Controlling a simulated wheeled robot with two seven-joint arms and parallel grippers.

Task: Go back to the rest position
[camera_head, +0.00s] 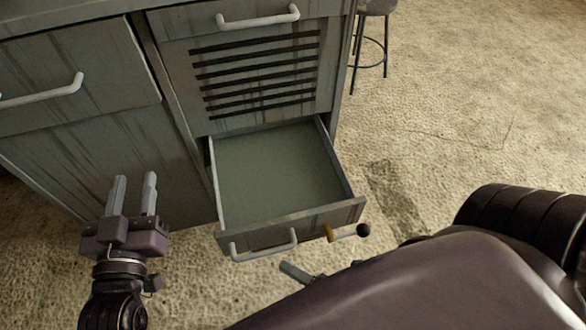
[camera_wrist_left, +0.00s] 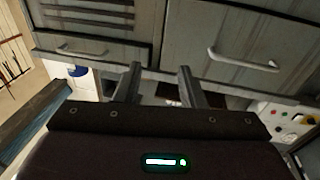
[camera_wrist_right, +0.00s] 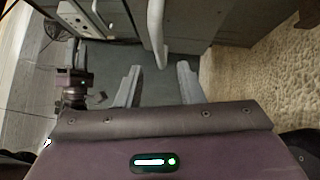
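My left gripper (camera_head: 133,188) is open and empty, in front of the cabinet's left side. Its two fingers are also apart in the left wrist view (camera_wrist_left: 160,78), with nothing between them. My right gripper is mostly hidden behind my own arm in the head view; one grey finger (camera_head: 296,272) shows just below the open drawer's handle. In the right wrist view its fingers (camera_wrist_right: 159,80) are apart. The white drawer handle (camera_wrist_right: 157,32) appears just beyond them, and I see no grip on it.
The lower drawer (camera_head: 270,170) of the grey cabinet (camera_head: 90,140) is pulled out and looks empty. A rod with a black ball (camera_head: 362,230) is at its front right. A stool (camera_head: 375,40) stands at the back. The floor (camera_head: 470,110) to the right is clear.

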